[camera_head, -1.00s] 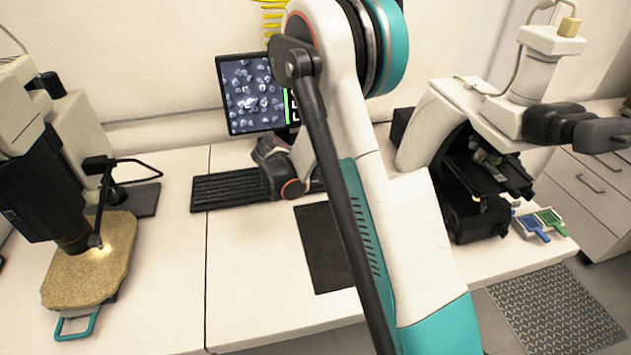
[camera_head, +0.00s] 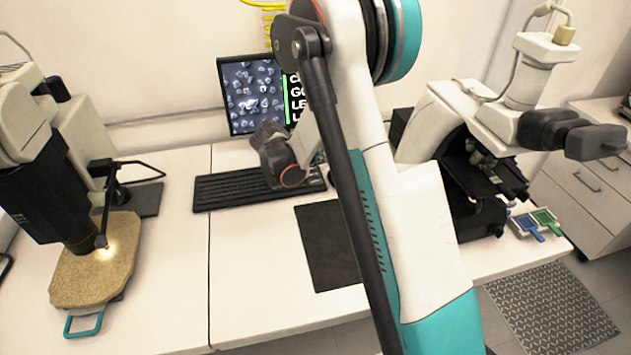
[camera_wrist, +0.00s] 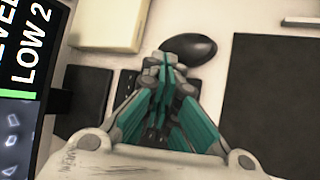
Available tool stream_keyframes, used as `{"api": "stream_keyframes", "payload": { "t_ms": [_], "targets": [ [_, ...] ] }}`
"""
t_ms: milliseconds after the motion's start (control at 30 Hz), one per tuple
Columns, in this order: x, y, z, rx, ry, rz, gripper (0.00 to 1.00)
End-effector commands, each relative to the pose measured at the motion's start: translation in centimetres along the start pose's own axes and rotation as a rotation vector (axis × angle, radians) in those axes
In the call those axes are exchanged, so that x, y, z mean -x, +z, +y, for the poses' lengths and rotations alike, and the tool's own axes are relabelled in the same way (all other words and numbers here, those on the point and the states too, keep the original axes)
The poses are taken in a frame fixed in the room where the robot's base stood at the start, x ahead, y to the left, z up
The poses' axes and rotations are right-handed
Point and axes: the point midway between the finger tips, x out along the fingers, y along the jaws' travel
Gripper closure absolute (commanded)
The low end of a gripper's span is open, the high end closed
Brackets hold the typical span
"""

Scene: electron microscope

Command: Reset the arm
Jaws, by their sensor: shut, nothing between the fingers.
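My arm, white with teal panels and a black strut, rises through the middle of the head view. Its wrist bends down in front of the monitor and over the keyboard. My gripper (camera_wrist: 163,65) shows in the wrist view with its teal fingers together and nothing between them. It is above the desk, over the keyboard's end and close to a black mouse (camera_wrist: 188,48). In the head view the fingers are hidden behind my own arm and wrist.
The monitor (camera_head: 251,97) stands behind the keyboard (camera_head: 232,190). A black mat (camera_head: 325,250) lies at the desk's front. A microscope (camera_head: 30,125) with a lit stone slab (camera_head: 88,275) is at left. Another microscope (camera_head: 500,125) and blue and green trays (camera_head: 545,217) are at right.

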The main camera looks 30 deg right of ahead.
Motion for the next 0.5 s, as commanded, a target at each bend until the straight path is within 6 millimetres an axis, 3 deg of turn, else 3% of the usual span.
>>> {"api": "stream_keyframes", "payload": {
  "t_ms": [333, 500],
  "targets": [
    [0.2, 0.1, 0.0, -0.005, 0.0, 0.003, 1.0],
    [2.7, 1.0, 0.2, -0.067, -0.002, 0.045, 1.0]
  ]
}}
